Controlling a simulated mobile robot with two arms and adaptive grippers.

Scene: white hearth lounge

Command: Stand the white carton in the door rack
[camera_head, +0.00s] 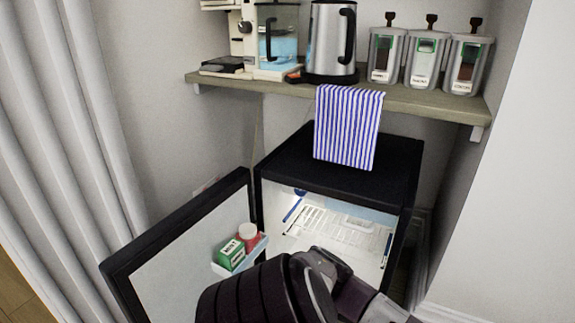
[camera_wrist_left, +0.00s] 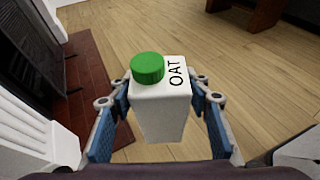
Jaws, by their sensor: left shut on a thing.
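The white carton (camera_wrist_left: 163,108) has a green screw cap and the word OAT on its top. In the left wrist view it sits upright between the blue-padded fingers of my left gripper (camera_wrist_left: 162,120), which is shut on it. The carton does not show in the head view. The pale door rack (camera_head: 221,270) is on the inside of the open fridge door (camera_head: 175,270) in the head view. It holds a green box (camera_head: 230,254) and a red jar with a white lid (camera_head: 249,236). My dark arm hides the rack's lower right. My right gripper is not in view.
The small black fridge (camera_head: 290,160) stands open, with a lit interior and a wire shelf (camera_head: 340,232). A shelf above (camera_head: 430,103) holds a coffee machine, kettle and canisters. The left wrist view shows wooden floor (camera_wrist_left: 230,60).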

